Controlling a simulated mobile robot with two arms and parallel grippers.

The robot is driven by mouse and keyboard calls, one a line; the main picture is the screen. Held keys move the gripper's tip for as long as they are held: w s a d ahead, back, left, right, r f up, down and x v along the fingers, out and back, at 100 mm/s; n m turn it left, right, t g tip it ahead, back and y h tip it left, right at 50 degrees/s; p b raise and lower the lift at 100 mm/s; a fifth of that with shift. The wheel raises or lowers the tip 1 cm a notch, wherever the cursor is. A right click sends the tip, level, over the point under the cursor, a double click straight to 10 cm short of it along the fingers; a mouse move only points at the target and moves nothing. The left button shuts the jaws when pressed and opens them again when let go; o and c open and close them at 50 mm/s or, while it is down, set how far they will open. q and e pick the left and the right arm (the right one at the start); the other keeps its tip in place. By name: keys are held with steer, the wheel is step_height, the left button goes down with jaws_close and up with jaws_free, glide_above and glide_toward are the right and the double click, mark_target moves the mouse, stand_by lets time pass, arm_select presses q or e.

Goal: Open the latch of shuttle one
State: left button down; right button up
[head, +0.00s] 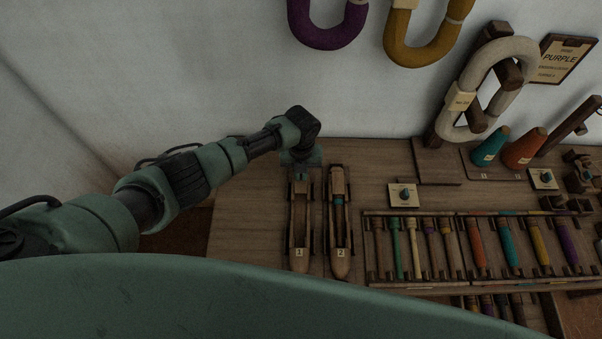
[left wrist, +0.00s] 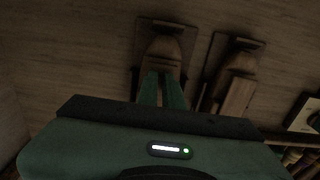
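Shuttle one (head: 299,255), a long wooden boat shape marked 1, lies on the wooden table. Its far end is under my left gripper (head: 301,172). In the left wrist view, the two green fingers of my left gripper (left wrist: 162,82) are a little apart, with a narrow gap between them. They point at the end of shuttle one (left wrist: 163,48) and overlap it in the picture. I cannot tell whether they touch it. The latch is too dark and too covered to make out. My right gripper is not in view.
Shuttle two (head: 340,262) lies close beside shuttle one on the right, with a blue-green band inside. A rack of coloured bobbins (head: 368,248) and a small knob plate (head: 403,195) stand further right. Bare table (head: 240,215) lies to the left.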

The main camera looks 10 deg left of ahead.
arm_select(q)
steer(key=shift+n, duration=0.8)
steer(key=n, duration=0.4)
steer(key=shift+p, duration=0.4)
steer(key=n, duration=0.4)
steer(key=shift+r+p, duration=0.1)
steer(key=shift+p, duration=0.3)
steer(key=n+p, duration=0.1)
steer(key=n, duration=0.3)
steer(key=shift+n+p, duration=0.45)
steer(key=shift+n, duration=1.75)
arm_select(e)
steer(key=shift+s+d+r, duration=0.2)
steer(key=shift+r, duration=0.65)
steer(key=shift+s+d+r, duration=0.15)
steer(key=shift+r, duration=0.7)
